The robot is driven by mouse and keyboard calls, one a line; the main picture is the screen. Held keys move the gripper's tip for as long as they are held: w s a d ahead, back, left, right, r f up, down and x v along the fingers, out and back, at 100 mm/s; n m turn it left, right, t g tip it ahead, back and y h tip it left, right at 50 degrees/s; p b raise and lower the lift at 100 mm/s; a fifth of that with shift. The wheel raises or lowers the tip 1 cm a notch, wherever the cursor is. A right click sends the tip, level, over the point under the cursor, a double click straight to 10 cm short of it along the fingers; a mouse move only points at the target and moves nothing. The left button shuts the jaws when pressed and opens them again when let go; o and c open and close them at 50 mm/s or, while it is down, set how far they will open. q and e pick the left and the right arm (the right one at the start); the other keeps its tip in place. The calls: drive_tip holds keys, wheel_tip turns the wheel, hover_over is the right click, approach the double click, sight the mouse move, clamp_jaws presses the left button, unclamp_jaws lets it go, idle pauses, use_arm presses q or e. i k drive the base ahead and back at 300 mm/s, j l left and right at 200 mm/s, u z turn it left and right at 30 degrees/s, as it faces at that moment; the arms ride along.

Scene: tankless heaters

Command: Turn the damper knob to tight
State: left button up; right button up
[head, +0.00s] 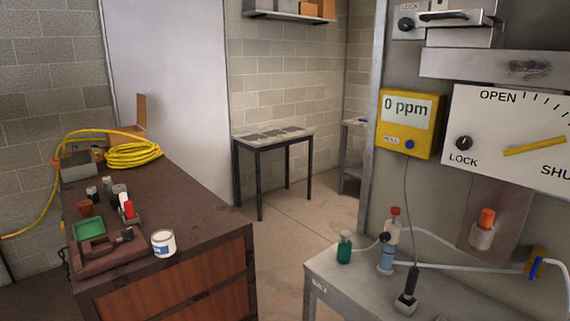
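A white dial plate (510,135) fills the right side of the head view, marked OPEN at the top and "SHU" at the cut-off right edge. A yellow pointer (534,146) on it lies nearly level, its right end tilted slightly up. A small black knob (464,143) sits at the plate's left, above the word LOCK. Another black knob (407,24) sits higher up, below a partly cut-off LOCK label. No label reading "damper" or "tight" shows, so I cannot tell which knob is the damper knob. Neither gripper is in view.
A yellow gas meter (411,124) reads 0 ppm. A grey bench (339,277) below holds bottles and a black-based device. A brown workbench (190,233) at left carries a yellow hose coil, a paint can and tools. Open floor (285,235) lies between the benches.

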sight(464, 142)
drive_tip(key=z, duration=1.4)
